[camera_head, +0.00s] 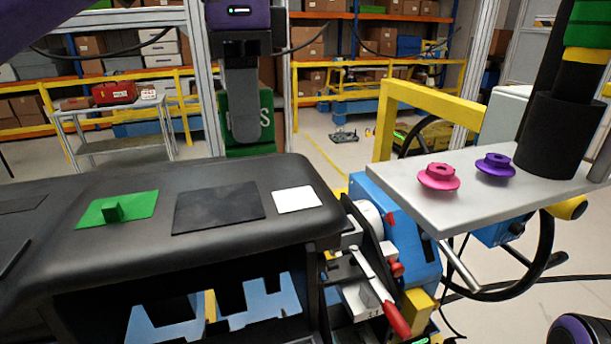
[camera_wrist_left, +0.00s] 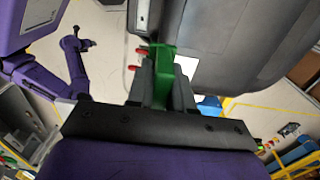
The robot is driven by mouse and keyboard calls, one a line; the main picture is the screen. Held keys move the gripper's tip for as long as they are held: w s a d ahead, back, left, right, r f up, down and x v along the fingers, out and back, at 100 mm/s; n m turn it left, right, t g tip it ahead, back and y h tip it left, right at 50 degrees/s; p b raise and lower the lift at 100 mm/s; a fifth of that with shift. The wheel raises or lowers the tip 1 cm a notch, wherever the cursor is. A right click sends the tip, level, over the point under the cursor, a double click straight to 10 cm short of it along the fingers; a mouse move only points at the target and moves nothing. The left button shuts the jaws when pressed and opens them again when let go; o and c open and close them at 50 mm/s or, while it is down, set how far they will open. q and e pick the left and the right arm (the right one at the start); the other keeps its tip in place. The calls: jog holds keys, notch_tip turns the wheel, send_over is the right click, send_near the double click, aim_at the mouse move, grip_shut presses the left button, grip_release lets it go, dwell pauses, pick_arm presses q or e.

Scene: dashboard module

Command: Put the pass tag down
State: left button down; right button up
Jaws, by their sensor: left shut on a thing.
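My left gripper (camera_head: 240,138) hangs in the upper middle of the head view, above the far edge of the black dashboard module. It is shut on the green pass tag (camera_head: 265,120), which stands upright behind the grey finger. The finger covers most of its lettering, and a white "S" shows. In the left wrist view the green tag (camera_wrist_left: 160,72) sits between the grey fingers. The black dashboard top (camera_head: 160,183) carries a green plate with a small block (camera_head: 135,205), a dark square pad (camera_head: 218,208) and a white square (camera_head: 297,199). The tag appears clear of the dashboard.
To the right, a grey shelf plate (camera_head: 425,205) holds a pink knob (camera_head: 439,178) and a purple knob (camera_head: 495,166). A blue device with a red-handled lever (camera_head: 395,318) stands beside the dashboard. A yellow frame (camera_head: 430,101) rises behind. Racks with boxes stand far back.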

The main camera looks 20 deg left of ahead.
pick_arm(q)
jog(key=w+f, duration=0.3)
jog(key=w+d+f+p, duration=0.1)
jog(key=w+f, duration=0.2)
jog(key=w, duration=0.1)
jog(key=w+d+f+p, duration=0.1)
jog(key=w+f, duration=0.2)
jog(key=shift+w, duration=0.15)
jog(key=f, duration=0.1)
jog(key=s+f, duration=0.1)
jog(key=shift+s+d+f+b, duration=0.15)
jog(key=shift+s+f+b, duration=0.1)
jog(key=shift+f+b, duration=0.1)
jog(key=shift+w, duration=0.35)
jog(key=c, duration=1.4)
grip_release()
jog(key=shift+w+f, duration=0.1)
jog(key=shift+f, duration=0.05)
jog(key=o, duration=0.4)
jog(key=shift+s, duration=0.3)
pick_arm(e)
jog(key=shift+s+r, duration=0.45)
jog(key=shift+s, duration=0.4)
pick_arm(q)
notch_tip(320, 180, up, 12)
jog(key=p, duration=0.4)
jog(key=shift+p, duration=0.4)
pick_arm(e)
notch_tip(320, 180, up, 5)
jog(key=shift+f, duration=0.15)
